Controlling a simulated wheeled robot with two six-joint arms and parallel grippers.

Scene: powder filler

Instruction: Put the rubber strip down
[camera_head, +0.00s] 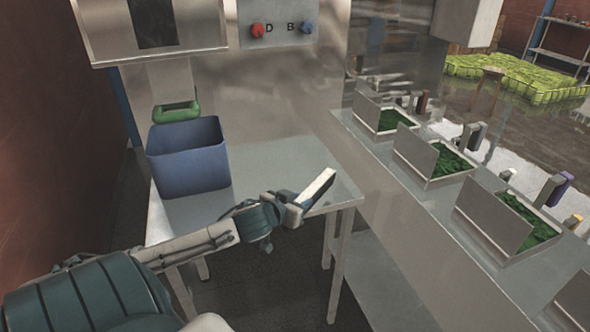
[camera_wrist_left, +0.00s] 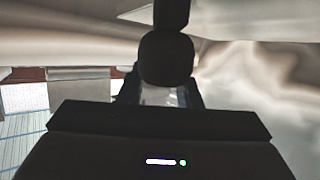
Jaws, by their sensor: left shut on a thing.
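My left gripper (camera_head: 300,204) is at the front right part of the small metal table (camera_head: 268,170), by its front edge. A narrow pale piece with a dark edge (camera_head: 320,184) slants up and right from the gripper; I take it as the rubber strip, shut in the jaws. I cannot tell whether it touches the tabletop. In the left wrist view my gripper (camera_wrist_left: 167,60) is a dark silhouette, and the strip cannot be made out there. My right gripper is not in view.
A blue bin (camera_head: 188,160) stands on the table's left part, under a green-rimmed spout (camera_head: 176,110). A metal counter at the right carries several open boxes of green material (camera_head: 438,160). Bare tabletop lies between the bin and my gripper.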

